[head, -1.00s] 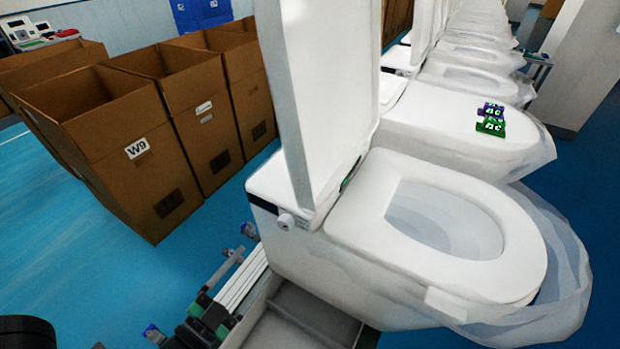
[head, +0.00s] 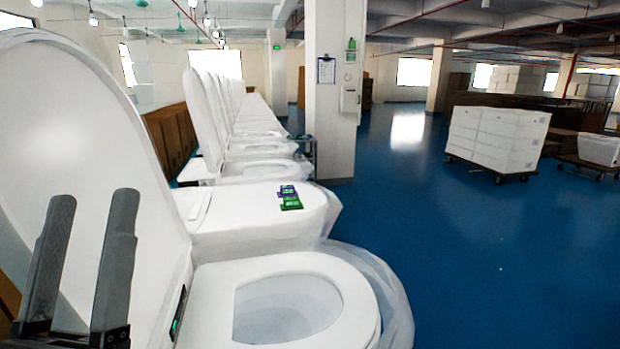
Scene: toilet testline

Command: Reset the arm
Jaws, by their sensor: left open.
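My left gripper (head: 88,262) shows at the lower left of the head view. Its two grey fingers point up and stand apart, with nothing between them. Behind the fingers is the raised white lid (head: 85,130) of the nearest toilet. That toilet's seat and bowl (head: 290,305) lie to the right of the gripper, with the seat down and clear plastic wrap around the rim. I cannot tell whether the fingers touch the lid. My right gripper is not in view.
A row of toilets runs back from the nearest one; the second (head: 260,222) has its lid closed with green and purple cards (head: 290,198) on it. A white pillar (head: 333,90) stands beyond. Blue floor (head: 500,260) is open at right, before a cart of white boxes (head: 495,138).

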